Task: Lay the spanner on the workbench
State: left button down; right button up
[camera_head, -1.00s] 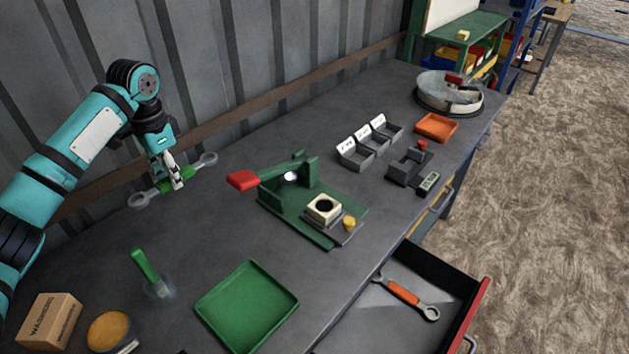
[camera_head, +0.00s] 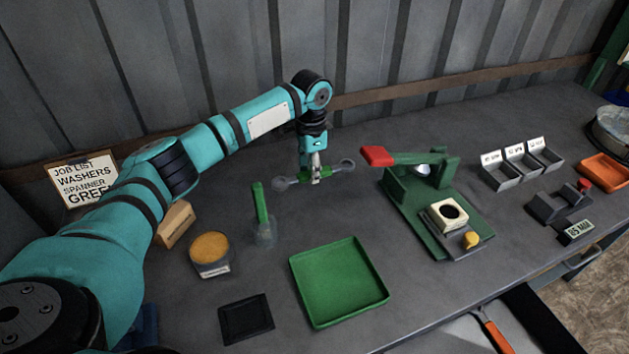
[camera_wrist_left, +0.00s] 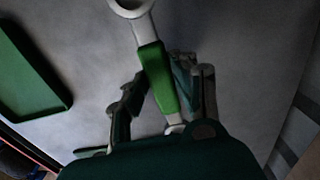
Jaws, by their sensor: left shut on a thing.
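The spanner (camera_head: 292,182) has a green middle and grey ring ends. My left gripper (camera_head: 316,178) points down and is shut on its green middle. The spanner lies roughly level, at or just above the back of the dark workbench (camera_head: 420,290); I cannot tell whether it touches. In the left wrist view the spanner (camera_wrist_left: 157,75) runs between the fingers (camera_wrist_left: 165,100), with one ring end at the top. A second spanner (camera_head: 494,335), with an orange handle, lies in the open drawer. My right gripper is out of view.
A green press with a red handle (camera_head: 377,156) stands right of the spanner. A green tray (camera_head: 338,280), a green-handled brush-like tool (camera_head: 260,205), a tub (camera_head: 210,252) and a black pad (camera_head: 246,319) are nearer. The job list card (camera_head: 85,180) reads washers, spanner, green.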

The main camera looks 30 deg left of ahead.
aim_at(312, 191)
pick_arm(q)
jog(key=shift+f, duration=2.2)
jog(key=shift+f, duration=0.1)
jog(key=c, duration=1)
grip_release()
jog(key=shift+c, duration=0.2)
notch_tip(312, 191, up, 12)
jog(key=shift+r+b, duration=0.15)
jog(key=shift+b, duration=0.35)
jog(key=shift+s, duration=0.1)
